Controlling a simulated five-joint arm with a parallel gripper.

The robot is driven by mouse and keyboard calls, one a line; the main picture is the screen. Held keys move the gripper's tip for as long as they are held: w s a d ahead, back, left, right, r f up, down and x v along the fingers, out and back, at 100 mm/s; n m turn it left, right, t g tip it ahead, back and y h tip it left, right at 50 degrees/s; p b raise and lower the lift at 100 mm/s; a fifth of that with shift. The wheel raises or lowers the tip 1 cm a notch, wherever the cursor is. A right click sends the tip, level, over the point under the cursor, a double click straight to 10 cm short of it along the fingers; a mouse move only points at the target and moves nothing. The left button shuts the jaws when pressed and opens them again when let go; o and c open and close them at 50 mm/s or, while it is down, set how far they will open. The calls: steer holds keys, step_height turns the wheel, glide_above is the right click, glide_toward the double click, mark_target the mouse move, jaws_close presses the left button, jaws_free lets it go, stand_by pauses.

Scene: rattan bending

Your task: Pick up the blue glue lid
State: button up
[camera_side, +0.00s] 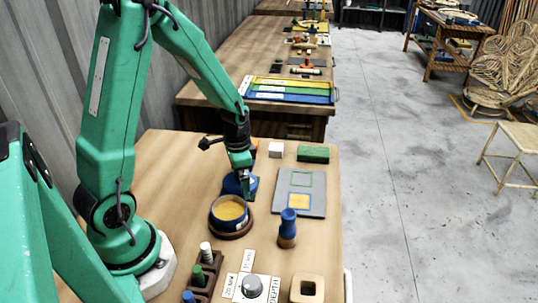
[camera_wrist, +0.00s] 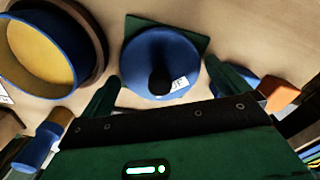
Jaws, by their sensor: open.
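The blue glue lid (camera_wrist: 140,65) is a round disc with a dark knob and a small white label in the wrist view. It lies on a dark green square mat (camera_wrist: 195,42). In the side view the lid (camera_side: 231,186) is partly hidden behind my gripper (camera_side: 244,184). In the wrist view my gripper (camera_wrist: 165,87) is open, one green finger at each side of the lid's near edge. Nothing shows held between the fingers. Contact with the lid cannot be told.
A blue glue pot with yellow inside (camera_side: 229,211) sits on a brown base beside the lid. A blue-topped peg (camera_side: 288,226), a grey board (camera_side: 299,205), a green block (camera_side: 313,154) and a white block (camera_side: 276,149) stand nearby. An orange block (camera_wrist: 278,93) is near the right finger.

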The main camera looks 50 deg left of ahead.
steer(key=c, duration=0.7)
steer(key=shift+c, duration=0.2)
steer(key=shift+r, duration=0.1)
steer(key=shift+r, duration=0.7)
steer(key=r, duration=0.3)
steer(key=shift+d, duration=0.2)
steer(key=s+d+r, duration=0.3)
steer(key=d+r, duration=0.3)
steer(key=d, duration=0.4)
steer(key=shift+d+r, duration=0.2)
steer(key=shift+d, duration=0.2)
steer(key=shift+s, duration=0.1)
steer(key=s+a+r+m, duration=0.1)
steer(key=s+a+m, duration=0.1)
steer(key=s, duration=0.3)
steer(key=shift+s+m, duration=0.25)
steer(key=shift+m, duration=0.25)
